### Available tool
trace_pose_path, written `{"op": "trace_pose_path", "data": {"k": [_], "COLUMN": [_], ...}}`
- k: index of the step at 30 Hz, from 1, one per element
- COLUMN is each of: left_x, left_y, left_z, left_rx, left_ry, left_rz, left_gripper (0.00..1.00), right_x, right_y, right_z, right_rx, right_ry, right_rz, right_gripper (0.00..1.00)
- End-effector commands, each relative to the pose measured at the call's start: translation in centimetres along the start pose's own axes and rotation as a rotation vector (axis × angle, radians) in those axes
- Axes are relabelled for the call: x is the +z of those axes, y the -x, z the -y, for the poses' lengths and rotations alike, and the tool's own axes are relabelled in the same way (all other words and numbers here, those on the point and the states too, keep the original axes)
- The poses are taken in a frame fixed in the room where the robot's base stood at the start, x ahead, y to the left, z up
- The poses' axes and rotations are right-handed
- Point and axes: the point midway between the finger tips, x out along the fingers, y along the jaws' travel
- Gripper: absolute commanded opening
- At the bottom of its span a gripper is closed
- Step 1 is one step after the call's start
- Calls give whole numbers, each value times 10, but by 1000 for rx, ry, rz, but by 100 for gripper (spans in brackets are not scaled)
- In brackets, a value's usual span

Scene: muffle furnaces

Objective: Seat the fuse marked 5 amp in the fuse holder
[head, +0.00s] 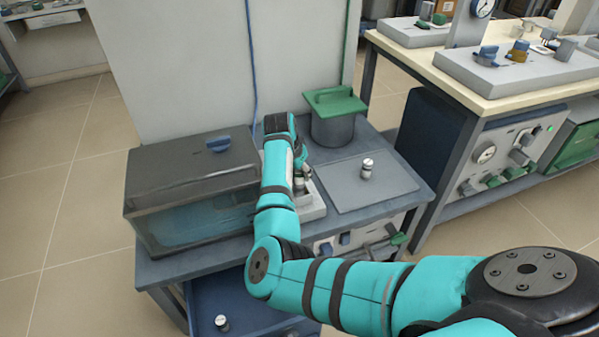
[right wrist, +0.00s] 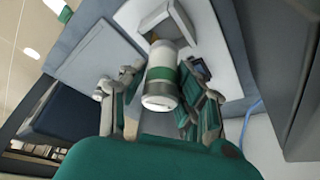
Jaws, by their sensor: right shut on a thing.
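My right gripper (head: 300,180) is shut on a white fuse with a green band (right wrist: 160,88); the fuse lies between the two fingers in the right wrist view. No rating can be read on it. A pale block, apparently the fuse holder (head: 315,207), is beneath the gripper; it also shows in the right wrist view (right wrist: 212,45). The fuse's far end points at this block, but I cannot tell whether it is seated. Another small fuse-like cylinder (head: 367,170) stands on a grey mat (head: 390,185). A similar one (head: 222,323) is on the blue lower surface. My left gripper is not in view.
A smoky clear box (head: 190,205) with a grey lid stands left of the gripper. A dark pot (head: 332,128) with a green lid stands behind the mat. A grey upright panel (head: 200,60) is behind the bench. The mat's front part is clear.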

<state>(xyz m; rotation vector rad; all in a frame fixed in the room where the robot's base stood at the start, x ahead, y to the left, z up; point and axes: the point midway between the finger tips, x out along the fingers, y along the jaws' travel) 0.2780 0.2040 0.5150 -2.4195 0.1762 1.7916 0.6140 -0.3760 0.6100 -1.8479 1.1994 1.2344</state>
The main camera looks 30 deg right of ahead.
Motion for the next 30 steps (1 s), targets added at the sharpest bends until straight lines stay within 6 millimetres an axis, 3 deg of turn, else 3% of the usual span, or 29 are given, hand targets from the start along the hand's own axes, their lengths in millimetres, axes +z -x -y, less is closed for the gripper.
{"op": "trace_pose_path", "data": {"k": [11, 30], "left_x": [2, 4], "left_y": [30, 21], "left_z": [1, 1], "left_rx": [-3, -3], "left_ry": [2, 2], "left_rz": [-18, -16], "left_gripper": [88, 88], "right_x": [4, 20], "right_y": [-10, -49], "right_z": [0, 0], "right_rx": [-1, 1], "right_ry": [0, 0], "right_rz": [0, 1], "right_gripper": [0, 0]}}
